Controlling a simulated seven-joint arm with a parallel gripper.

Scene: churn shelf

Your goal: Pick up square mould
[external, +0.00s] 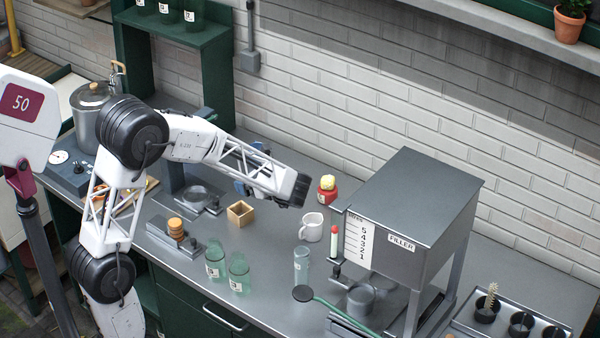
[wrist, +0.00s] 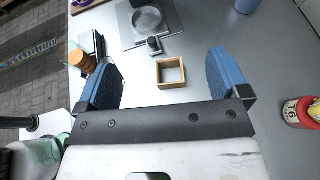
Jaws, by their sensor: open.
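The square mould (external: 240,216) is a small, open-topped wooden frame standing upright on the grey worktop. It also shows in the wrist view (wrist: 171,84), between the two blue fingers and beyond them. My gripper (wrist: 163,66) is open and empty, with its fingers wide apart. In the external view my gripper (external: 243,186) is above and behind the mould, partly hidden by my arm. The fingers do not touch the mould.
A white mug (external: 312,228) and a red jar (external: 326,190) stand right of the mould. Green glass jars (external: 238,273) stand in front. A stack of round orange-brown pieces (external: 175,226) is at left. The grey filler (external: 410,220) stands at right. Bare worktop surrounds the mould.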

